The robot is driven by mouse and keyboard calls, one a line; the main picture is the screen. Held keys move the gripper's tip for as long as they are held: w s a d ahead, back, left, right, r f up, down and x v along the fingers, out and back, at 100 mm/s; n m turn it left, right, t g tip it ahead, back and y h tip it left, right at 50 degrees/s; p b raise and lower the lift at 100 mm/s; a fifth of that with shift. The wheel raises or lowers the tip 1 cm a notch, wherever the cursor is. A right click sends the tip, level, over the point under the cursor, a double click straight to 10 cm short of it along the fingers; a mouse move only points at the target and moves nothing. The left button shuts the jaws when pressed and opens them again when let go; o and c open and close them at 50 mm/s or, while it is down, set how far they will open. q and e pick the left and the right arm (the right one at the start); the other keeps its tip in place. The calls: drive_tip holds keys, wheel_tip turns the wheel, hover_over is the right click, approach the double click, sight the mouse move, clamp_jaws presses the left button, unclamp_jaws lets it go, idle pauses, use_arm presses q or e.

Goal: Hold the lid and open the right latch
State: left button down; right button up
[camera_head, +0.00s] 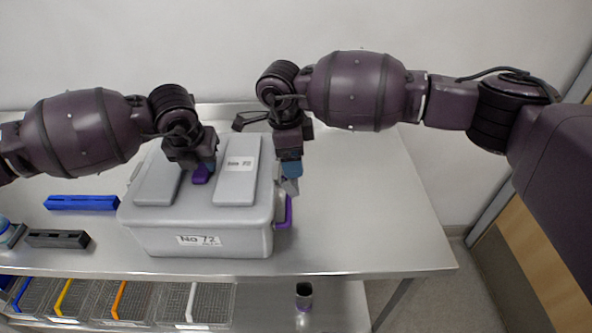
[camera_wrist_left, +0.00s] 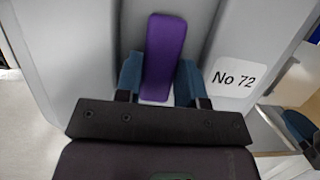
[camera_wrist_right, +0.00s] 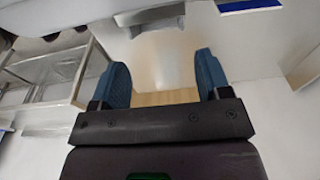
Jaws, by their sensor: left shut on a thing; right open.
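A grey lidded box (camera_head: 205,243) labelled No 72 stands on the steel table. My left gripper (camera_head: 199,166) is over the lid (camera_head: 236,175) and shut on its purple handle (camera_head: 201,177). In the left wrist view the purple handle (camera_wrist_left: 163,55) lies between the blue fingers. The right latch (camera_head: 287,212), with a purple part, is on the box's right side. My right gripper (camera_head: 291,183) points down just above it, at the box's right edge. In the right wrist view its fingers (camera_wrist_right: 163,78) are apart with nothing between them. The purple latch part does not show there.
A blue block (camera_head: 82,203) and a black block (camera_head: 58,239) lie left of the box. Wire baskets (camera_head: 140,302) with coloured strips and a dark cup (camera_head: 303,295) are on the lower level. The table (camera_head: 370,210) right of the box is clear.

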drive_tip(key=shift+a+r, duration=0.2)
drive_tip(key=shift+r, duration=1.15)
drive_tip(key=shift+a+r, duration=0.15)
drive_tip(key=shift+r, duration=1.2)
drive_tip(key=shift+o, duration=0.4)
drive_tip(key=shift+o, duration=1)
drive_tip(key=shift+f, duration=0.15)
drive_tip(key=y, duration=0.6)
approach(298, 184)
drive_tip(key=x, duration=0.9)
